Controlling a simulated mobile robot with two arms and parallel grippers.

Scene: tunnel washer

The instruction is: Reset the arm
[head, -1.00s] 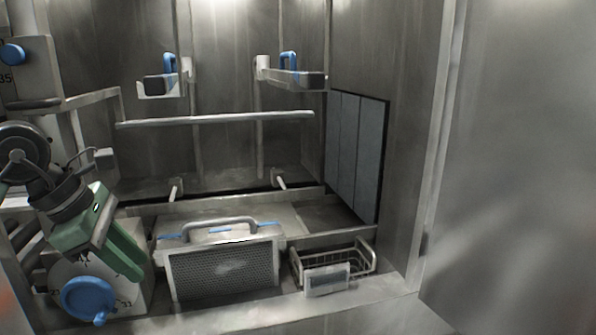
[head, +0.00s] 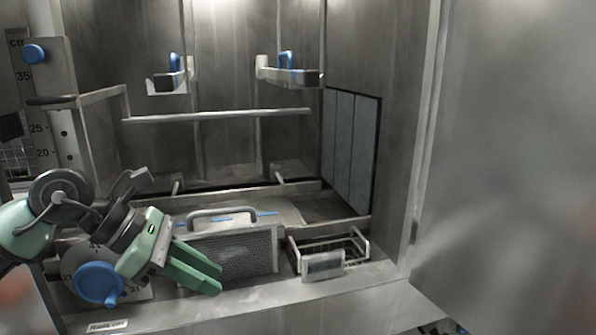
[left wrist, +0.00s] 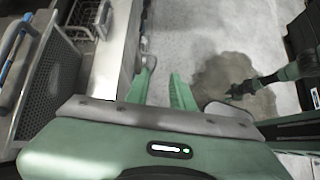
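My left gripper (head: 196,268) is in front of the machine's opening at the lower left, its green fingers pointing right and down. It overlaps the left part of the mesh filter box in the picture. In the left wrist view its two fingers (left wrist: 160,88) stand apart with nothing between them, over the grey floor. A green and black arm, which looks like my right one, reaches in from the right of that view. Its gripper (left wrist: 236,92) is too small to tell open from shut.
The mesh filter box (head: 237,252) with a bar handle and a wire basket (head: 330,262) stand on the steel ledge. A blue knob (head: 98,284) on a dial is beside my left wrist. A steel panel (head: 510,150) fills the right. Floor shows clear below the fingers.

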